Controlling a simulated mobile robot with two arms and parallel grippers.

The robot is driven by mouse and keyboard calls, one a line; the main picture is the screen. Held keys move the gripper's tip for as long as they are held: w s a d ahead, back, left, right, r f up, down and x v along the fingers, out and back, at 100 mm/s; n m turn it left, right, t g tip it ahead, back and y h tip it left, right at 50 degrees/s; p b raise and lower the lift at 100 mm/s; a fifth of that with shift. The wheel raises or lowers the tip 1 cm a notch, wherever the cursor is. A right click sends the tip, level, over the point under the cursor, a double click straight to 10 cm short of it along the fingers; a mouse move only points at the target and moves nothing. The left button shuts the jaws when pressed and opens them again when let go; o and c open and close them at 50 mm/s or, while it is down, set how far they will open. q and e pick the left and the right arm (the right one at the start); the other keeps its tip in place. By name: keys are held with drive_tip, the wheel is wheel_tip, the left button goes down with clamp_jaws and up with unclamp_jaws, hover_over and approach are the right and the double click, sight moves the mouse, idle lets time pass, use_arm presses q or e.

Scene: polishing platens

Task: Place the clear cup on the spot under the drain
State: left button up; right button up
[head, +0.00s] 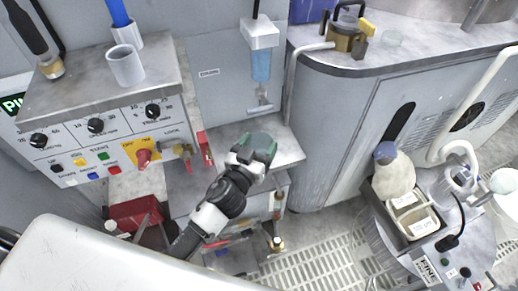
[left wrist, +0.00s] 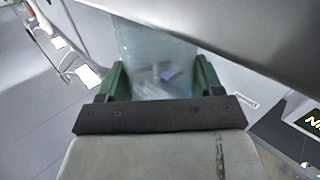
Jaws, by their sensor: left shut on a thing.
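In the left wrist view, a clear, see-through cup (left wrist: 155,58) sits between the two green fingers of my left gripper (left wrist: 152,78), which is shut on it. In the head view my left gripper (head: 262,146) is over the small grey shelf, and the cup is hard to make out there. A blue clear bowl (head: 261,66) hangs from a white wall unit above, with a small drain fitting (head: 262,105) below it. My gripper is below and close to this fitting. The shelf surface under my gripper is hidden, and no marked spot can be made out. My right gripper is not in view.
A control panel (head: 120,135) with knobs and a red-yellow switch stands left of my arm. A grey cup (head: 125,65) is on its top. A grey cabinet (head: 360,120) with a pale pipe (head: 291,85) borders the right. The shelf's right part (head: 285,146) is bare.

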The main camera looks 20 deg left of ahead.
use_arm(q)
drive_tip(key=shift+f, duration=0.4)
drive_tip(key=shift+f, duration=0.15)
drive_tip(key=o, duration=0.9)
